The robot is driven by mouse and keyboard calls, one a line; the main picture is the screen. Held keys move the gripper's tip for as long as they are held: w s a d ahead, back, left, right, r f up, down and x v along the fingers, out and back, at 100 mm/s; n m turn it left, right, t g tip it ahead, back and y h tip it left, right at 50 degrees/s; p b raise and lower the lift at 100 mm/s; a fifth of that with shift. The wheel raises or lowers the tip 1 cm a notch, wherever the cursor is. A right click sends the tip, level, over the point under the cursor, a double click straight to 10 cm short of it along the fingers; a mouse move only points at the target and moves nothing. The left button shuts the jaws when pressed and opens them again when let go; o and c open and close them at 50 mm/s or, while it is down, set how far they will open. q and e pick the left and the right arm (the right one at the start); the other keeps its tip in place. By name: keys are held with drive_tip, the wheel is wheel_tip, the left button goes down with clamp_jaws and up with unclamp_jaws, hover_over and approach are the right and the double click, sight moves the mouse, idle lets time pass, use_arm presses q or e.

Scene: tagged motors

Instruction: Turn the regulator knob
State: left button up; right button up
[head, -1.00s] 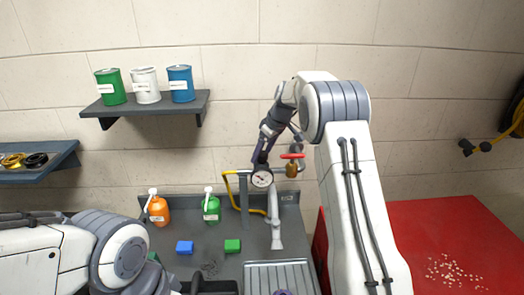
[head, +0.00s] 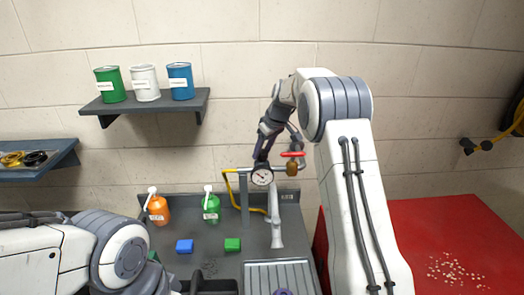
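A round pressure gauge (head: 262,176) with a white face and dark rim sits on a grey pipe above the workbench. Right of it is a brass valve (head: 292,169) with a red handle (head: 293,154). My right gripper (head: 262,157) points down just above the gauge, at the top of the regulator. The regulator knob cannot be made out; the gripper may be covering it. The fingers are too small and dark to tell whether they are open or shut. My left arm lies low at the left, and its fingers cannot be made out clearly at the bottom edge.
A wall shelf (head: 150,105) carries three cans. A red table (head: 440,235) stands at the right.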

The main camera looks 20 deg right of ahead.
drive_tip(key=shift+o, duration=1.2)
drive_tip(key=shift+r, duration=0.15)
drive_tip(key=b+v, duration=0.3)
drive_tip(key=v, duration=0.7)
drive_tip(key=shift+r, duration=0.15)
